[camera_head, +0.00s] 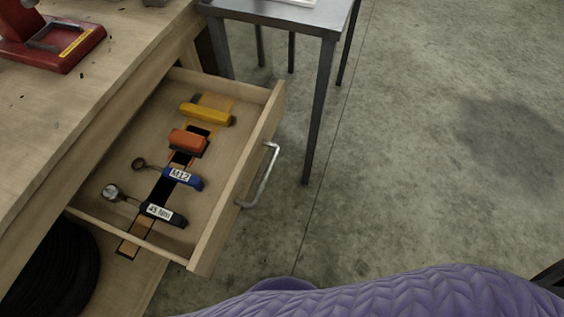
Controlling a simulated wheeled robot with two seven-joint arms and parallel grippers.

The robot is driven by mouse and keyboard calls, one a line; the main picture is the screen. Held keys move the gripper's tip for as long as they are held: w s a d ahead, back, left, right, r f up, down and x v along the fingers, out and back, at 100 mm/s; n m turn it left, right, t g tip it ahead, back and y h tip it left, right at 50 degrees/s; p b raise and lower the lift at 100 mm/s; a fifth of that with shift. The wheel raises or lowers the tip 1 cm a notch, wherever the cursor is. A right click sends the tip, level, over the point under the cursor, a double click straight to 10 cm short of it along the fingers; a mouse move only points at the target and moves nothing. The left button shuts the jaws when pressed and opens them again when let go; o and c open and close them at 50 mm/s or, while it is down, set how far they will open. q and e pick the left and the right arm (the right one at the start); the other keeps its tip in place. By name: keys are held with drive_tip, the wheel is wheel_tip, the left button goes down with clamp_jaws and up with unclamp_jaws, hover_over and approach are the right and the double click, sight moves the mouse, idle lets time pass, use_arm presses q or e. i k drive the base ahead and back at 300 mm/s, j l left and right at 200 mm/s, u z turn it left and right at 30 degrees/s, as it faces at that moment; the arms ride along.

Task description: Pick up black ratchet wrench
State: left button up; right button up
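The black ratchet wrench (163,214) lies in the open wooden drawer, nearest of the tools to the drawer's lower left side. Its black handle carries a white label that seems to read "45 Nm", and its round metal head (111,192) points left. A blue-handled wrench (182,177) labelled "M12" lies just above it, apart from it. Neither of my grippers is in view.
The open drawer (233,183) has a metal handle (262,176) and also holds a red-orange tool (188,142) and a yellow one (206,114). A red device (62,45) stands on the workbench (100,95). A grey metal table (280,14) stands behind. Floor at right is clear.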

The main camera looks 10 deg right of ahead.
sight(111, 193)
drive_tip(key=u, duration=1.25)
